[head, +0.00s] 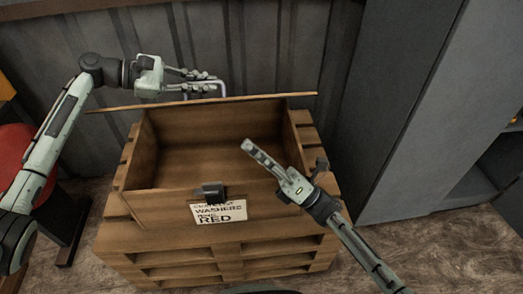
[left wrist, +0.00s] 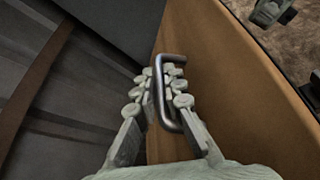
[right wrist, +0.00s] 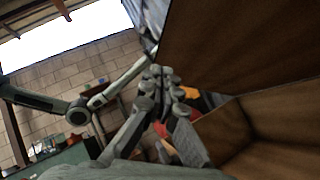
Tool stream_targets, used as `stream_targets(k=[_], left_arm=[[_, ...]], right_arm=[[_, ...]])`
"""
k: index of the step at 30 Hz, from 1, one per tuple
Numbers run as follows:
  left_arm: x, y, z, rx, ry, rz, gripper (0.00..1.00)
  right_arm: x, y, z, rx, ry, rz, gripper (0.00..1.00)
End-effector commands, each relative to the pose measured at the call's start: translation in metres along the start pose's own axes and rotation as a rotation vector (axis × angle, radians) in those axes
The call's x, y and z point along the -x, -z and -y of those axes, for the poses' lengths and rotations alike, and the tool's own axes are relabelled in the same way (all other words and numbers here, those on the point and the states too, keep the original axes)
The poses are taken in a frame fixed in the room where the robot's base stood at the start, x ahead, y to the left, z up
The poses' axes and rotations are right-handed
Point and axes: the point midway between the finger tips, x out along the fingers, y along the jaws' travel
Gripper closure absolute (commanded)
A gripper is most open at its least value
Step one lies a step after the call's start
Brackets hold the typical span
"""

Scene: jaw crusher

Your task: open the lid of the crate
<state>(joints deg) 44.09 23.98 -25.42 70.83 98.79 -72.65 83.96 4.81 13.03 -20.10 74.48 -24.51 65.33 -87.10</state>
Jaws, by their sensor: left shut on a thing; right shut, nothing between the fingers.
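The wooden crate (head: 165,209) stands on pallets in the middle of the head view, its inside visible and empty. Its lid (head: 250,99) stands raised along the back edge and shows nearly edge-on; its broad face shows in the left wrist view (left wrist: 235,90). A metal handle (left wrist: 165,92) sits on the lid. My left gripper (head: 215,84) is shut on this handle, with its fingers on either side of the bar in the left wrist view. My right gripper (head: 246,146) is shut and empty over the front right part of the crate opening.
A label (head: 219,212) and a dark latch (head: 212,189) are on the crate's front. Pallets (head: 230,262) are stacked below. A grey cabinet (head: 410,110) stands close on the right, and a corrugated wall (head: 255,45) is behind. A red round object (head: 15,155) is at the left.

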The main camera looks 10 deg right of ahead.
Motion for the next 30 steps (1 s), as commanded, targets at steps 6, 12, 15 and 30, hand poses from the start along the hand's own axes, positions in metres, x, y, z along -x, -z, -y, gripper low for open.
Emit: stream_targets(k=[6, 12, 15, 30], left_arm=[[0.001, -0.003, -0.002, -0.003, -0.002, 0.004, 1.0], [0.001, -0.003, -0.002, -0.003, -0.002, 0.005, 1.0], [0.001, -0.003, -0.002, -0.003, -0.002, 0.004, 1.0], [0.001, -0.003, -0.002, -0.003, -0.003, 0.004, 1.0]], right_arm=[[-0.05, -0.001, -0.001, 0.0, -0.004, 0.001, 1.0], [-0.072, -0.019, 0.0, 0.0, -0.001, 0.001, 1.0], [-0.079, -0.025, 0.0, -0.001, 0.0, 0.001, 1.0], [-0.085, -0.032, 0.0, -0.001, 0.0, 0.002, 1.0]])
